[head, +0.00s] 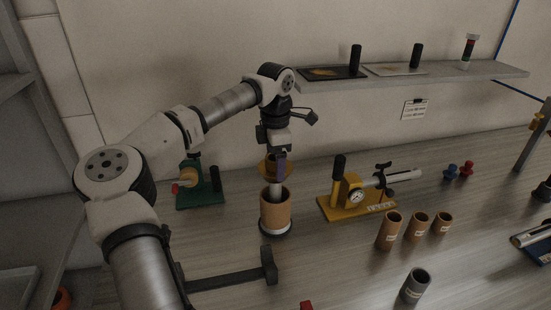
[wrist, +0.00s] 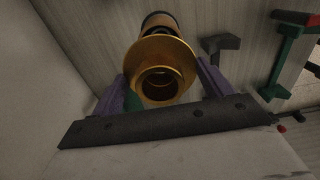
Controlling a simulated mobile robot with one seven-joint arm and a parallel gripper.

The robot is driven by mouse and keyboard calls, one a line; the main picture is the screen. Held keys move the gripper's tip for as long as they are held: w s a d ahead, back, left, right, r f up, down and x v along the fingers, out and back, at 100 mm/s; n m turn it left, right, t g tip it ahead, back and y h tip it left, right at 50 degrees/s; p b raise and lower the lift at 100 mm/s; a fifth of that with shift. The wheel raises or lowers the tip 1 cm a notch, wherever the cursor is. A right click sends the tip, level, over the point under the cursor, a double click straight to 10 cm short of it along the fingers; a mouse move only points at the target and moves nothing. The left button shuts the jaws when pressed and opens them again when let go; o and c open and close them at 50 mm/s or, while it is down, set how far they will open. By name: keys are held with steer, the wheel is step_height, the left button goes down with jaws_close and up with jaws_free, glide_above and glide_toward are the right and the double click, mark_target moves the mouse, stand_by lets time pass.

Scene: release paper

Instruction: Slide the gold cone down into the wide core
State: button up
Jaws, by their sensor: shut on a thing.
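My gripper (head: 280,165) is shut on the gold cone (head: 265,169) and holds it above the wide core (head: 275,212). The core is a wide brown tube standing upright on a dark and pale round base on the table. In the wrist view, the gold cone (wrist: 161,62) sits between my purple fingertips, with its ringed opening facing the camera. The wide core (wrist: 159,20) shows partly behind the cone's flange. In the head view a gap seems to lie between cone and core rim; whether the cone's lower end is inside the core is hidden.
A grey tube (head: 415,285) stands in front. A green fixture (head: 200,190) is at the back left. A black T-shaped bar (head: 235,281) lies in front.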

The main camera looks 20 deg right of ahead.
mark_target(275, 184)
steer(key=shift+f+b, duration=2.25)
steer(key=shift+f, duration=1.75)
steer(key=o, duration=1.1)
steer(key=shift+c, duration=0.2)
step_height(275, 184, up, 14)
steer(key=b, duration=0.2)
steer(key=shift+f, duration=0.15)
